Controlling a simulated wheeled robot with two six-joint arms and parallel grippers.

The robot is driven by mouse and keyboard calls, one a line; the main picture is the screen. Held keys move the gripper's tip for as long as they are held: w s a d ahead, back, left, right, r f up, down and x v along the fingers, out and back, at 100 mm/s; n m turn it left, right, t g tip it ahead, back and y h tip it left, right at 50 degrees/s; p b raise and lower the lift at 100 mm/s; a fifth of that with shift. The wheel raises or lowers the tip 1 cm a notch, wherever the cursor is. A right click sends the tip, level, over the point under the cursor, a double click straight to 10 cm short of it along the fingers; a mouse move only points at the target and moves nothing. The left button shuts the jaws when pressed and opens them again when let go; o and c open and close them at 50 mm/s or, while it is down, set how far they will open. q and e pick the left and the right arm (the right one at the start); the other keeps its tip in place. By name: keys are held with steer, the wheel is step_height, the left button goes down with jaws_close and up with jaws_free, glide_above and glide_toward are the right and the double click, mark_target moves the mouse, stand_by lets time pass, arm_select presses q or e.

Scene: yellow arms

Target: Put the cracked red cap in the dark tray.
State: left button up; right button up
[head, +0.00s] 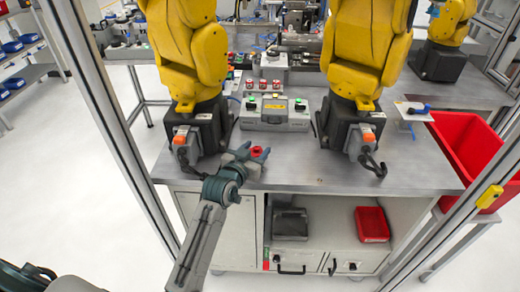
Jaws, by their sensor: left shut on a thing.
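A small red cap (257,151) is between the fingertips of my left gripper (256,152), at the front edge of the grey metal table, between the two yellow arms. The left gripper is shut on this cap. The picture is too small to show a crack in it or whether it touches the table. A dark tray (290,225) sits in the open shelf of the cabinet below the tabletop, below and to the right of the gripper. My right gripper is not in view.
A red bin (372,224) stands right of the dark tray in the shelf. Yellow robot arms (187,50) (368,50) stand on dark bases. A grey control box (274,113) is behind the gripper. A large red crate (475,150) is at the right. Metal posts frame the cell.

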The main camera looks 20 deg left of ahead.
mark_target(260, 151)
arm_select(q)
steer(key=w+f, duration=0.2)
steer(key=shift+w+d, duration=0.15)
steer(key=shift+w, duration=0.2)
steer(key=shift+w+f, duration=0.2)
steer(key=shift+w, duration=0.05)
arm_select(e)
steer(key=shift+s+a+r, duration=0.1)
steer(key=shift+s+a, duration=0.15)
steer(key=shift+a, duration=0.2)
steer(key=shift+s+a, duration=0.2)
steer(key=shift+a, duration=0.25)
arm_select(q)
steer(key=shift+s, duration=0.1)
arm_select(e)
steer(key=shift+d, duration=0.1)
arm_select(q)
steer(key=o, duration=0.9)
steer(key=shift+f, duration=0.15)
steer(key=shift+o, duration=0.2)
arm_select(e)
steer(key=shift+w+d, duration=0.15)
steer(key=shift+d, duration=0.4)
